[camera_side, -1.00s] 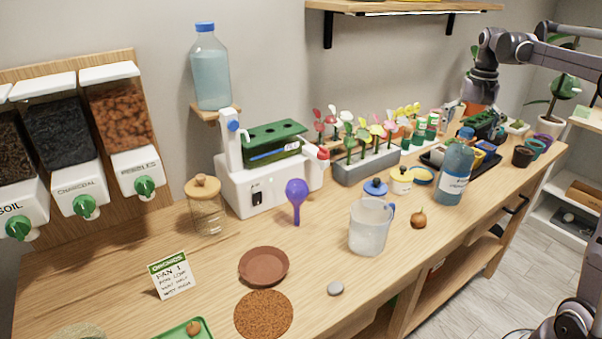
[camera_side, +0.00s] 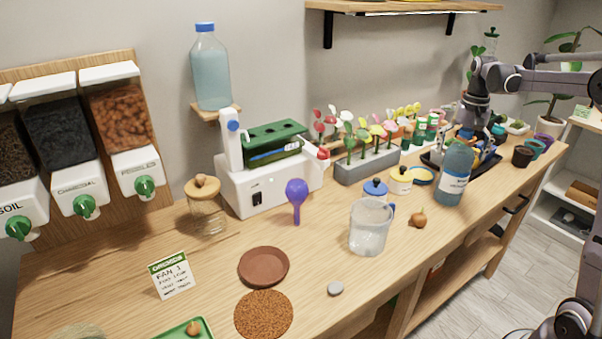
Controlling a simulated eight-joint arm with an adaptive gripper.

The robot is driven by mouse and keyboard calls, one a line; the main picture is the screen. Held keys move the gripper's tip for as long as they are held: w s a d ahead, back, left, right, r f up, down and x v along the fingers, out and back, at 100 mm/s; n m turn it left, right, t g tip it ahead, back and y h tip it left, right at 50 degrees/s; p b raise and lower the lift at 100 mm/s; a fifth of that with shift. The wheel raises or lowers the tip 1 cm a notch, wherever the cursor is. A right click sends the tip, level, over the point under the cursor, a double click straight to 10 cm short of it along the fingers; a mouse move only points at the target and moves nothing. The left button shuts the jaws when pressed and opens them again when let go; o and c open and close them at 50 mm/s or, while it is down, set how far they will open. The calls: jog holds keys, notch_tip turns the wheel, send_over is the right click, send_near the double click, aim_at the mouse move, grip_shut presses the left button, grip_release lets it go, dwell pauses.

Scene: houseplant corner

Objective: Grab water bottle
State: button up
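A blue translucent bottle (camera_side: 454,176) with a white label stands upright on the right part of the wooden bench. My gripper (camera_side: 469,124) points down from the upper right, close to the bottle's top in the picture. The bottle's upper end overlaps the gripper, and its fingers are too small and dark to read. I cannot tell whether it touches the bottle. A second bottle (camera_side: 211,75), pale blue with a blue cap, stands upright on a small wall bracket above the white machine, far from my gripper.
A clear jug (camera_side: 369,230) and an onion-like bulb (camera_side: 418,219) stand left of the labelled bottle. A yellow lidded jar (camera_side: 400,182) is close by. A black tray (camera_side: 487,166) lies behind it. A grey planter (camera_side: 367,167) holds flowers.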

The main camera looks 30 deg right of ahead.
jog(key=c, duration=1.4)
jog(key=shift+r, duration=0.1)
